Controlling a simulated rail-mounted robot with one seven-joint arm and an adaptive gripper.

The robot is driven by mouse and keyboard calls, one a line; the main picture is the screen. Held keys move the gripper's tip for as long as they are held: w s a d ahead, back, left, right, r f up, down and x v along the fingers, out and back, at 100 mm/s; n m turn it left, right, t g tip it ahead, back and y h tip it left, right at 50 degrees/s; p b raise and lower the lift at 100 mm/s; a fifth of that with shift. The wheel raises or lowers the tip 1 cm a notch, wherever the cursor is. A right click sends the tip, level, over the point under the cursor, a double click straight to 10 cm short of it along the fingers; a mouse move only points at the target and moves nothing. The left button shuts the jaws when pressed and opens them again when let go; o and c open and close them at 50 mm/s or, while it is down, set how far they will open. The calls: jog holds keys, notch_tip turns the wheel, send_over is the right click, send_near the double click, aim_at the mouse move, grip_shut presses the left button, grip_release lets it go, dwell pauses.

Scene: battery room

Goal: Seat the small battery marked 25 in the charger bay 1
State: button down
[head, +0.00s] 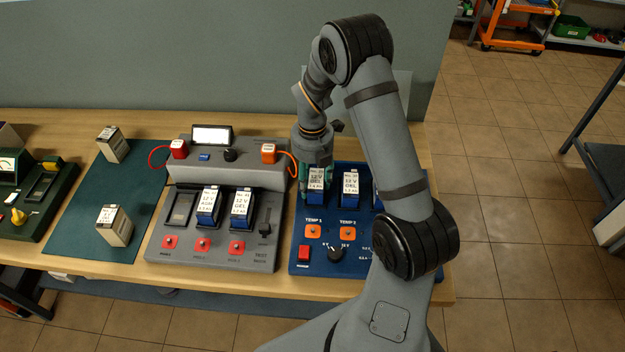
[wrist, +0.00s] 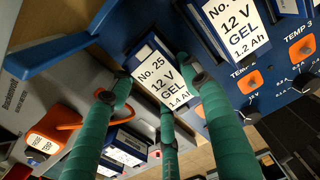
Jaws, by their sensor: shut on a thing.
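The small battery marked 25 (wrist: 158,75) has a white label reading No. 25, 12 V, GEL, 1.4 Ah. My gripper (wrist: 155,88) is shut on it, with green fingers around it. In the head view the blue-and-white battery (head: 316,184) is under my gripper (head: 315,166), at the left end of the blue unit (head: 299,232). I cannot tell whether it touches the unit or hangs above it. The grey unit (head: 160,255) has an empty left slot (head: 181,208) and two batteries in its other slots. I cannot read which unit is the charger or its bay numbers.
Another battery (head: 350,184) stands close to the right of the held one. My arm hides the right of the blue unit. Two pale boxes (head: 114,226) stand on a dark green mat (head: 85,215).

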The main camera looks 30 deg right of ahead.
aim_at(313, 178)
jog(key=shift+f+b, duration=0.3)
jog(key=shift+f, duration=0.1)
jog(key=c, duration=1.2)
grip_release()
jog(key=shift+o, duration=0.2)
notch_tip(313, 178, up, 11)
jog(key=p, duration=0.9)
notch_tip(313, 178, down, 10)
jog(key=b, duration=0.8)
jog(key=shift+f, duration=0.2)
